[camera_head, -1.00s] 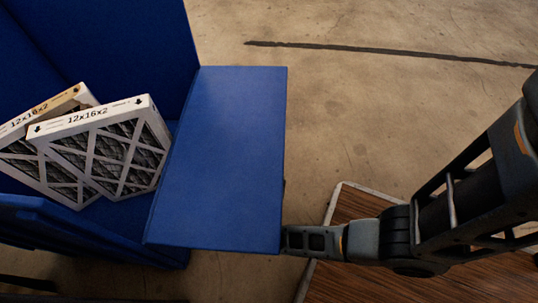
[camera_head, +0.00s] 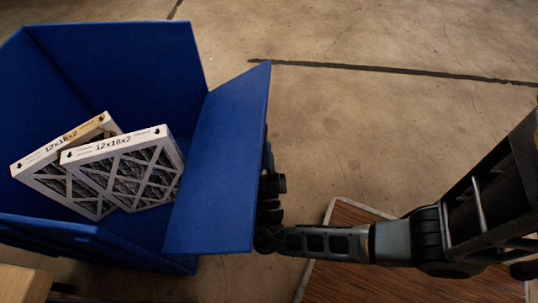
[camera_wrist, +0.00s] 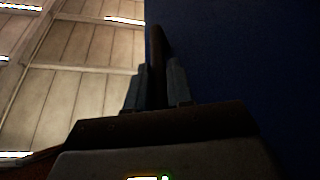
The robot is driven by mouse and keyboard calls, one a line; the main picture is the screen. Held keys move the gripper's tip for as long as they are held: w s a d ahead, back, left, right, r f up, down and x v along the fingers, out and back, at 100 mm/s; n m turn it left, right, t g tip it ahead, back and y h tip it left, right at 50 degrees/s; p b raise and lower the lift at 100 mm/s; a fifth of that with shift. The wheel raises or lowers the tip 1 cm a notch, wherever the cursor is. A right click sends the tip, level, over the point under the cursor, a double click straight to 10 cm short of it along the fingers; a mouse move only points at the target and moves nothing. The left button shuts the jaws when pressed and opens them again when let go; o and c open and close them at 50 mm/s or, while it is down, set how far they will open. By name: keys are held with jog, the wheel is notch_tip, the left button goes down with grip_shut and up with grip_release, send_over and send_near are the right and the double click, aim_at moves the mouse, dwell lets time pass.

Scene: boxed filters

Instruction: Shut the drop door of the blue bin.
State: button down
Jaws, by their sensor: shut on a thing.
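The blue bin (camera_head: 112,60) stands at the left in the head view. Its drop door (camera_head: 222,165) is hinged on the bin's right side. It leans outward, partly raised, with its free edge up and to the right. My gripper (camera_head: 268,205) is at the door's outer side, near its front end, partly hidden by the door. In the wrist view, the fingers (camera_wrist: 157,88) are shut on a dark upright bar (camera_wrist: 157,45), which looks like the door's handle. The door's dark blue face (camera_wrist: 235,75) fills the right of that view.
A brown wood-topped platform (camera_head: 345,215) lies under my arm. A pale wooden surface (camera_head: 22,283) is at the bottom left. The concrete floor behind is open.

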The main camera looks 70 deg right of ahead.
jog(key=w+a+r+n+y+p, duration=0.1)
jog(key=w+r+n+p, duration=0.1)
jog(key=r, duration=0.1)
jog(key=w+r+n+t+p, duration=0.1)
jog(key=w+r+n+p, duration=0.1)
jog(key=r, duration=0.1)
jog(key=w+a+r+n+y+p, duration=0.1)
jog(key=w+r+n+p, duration=0.1)
jog(key=w+r+n, duration=0.1)
jog(key=shift+w+a+r+t+y+p, duration=0.1)
jog(key=shift+a+r+t+y+p, duration=0.2)
jog(key=shift+r+t+p, duration=0.15)
jog(key=w+a+r+n+y, duration=0.1)
jog(key=w+r+n, duration=0.1)
jog(key=w, duration=0.3)
jog(key=w+a+r+n+y+p, duration=0.1)
jog(key=w+a+r+n, duration=0.1)
jog(key=w, duration=0.3)
jog(key=shift+a+n, duration=0.3)
jog(key=shift+n, duration=0.1)
jog(key=c, duration=1.3)
grip_release()
jog(key=shift+w, duration=0.1)
jog(key=shift+o, duration=1)
jog(key=shift+f, duration=0.1)
jog(key=r+v, duration=0.1)
jog(key=v, duration=0.6)
jog(key=shift+s+a+f, duration=0.3)
jog(key=shift+s+f, duration=0.05)
jog(key=shift+f, duration=0.2)
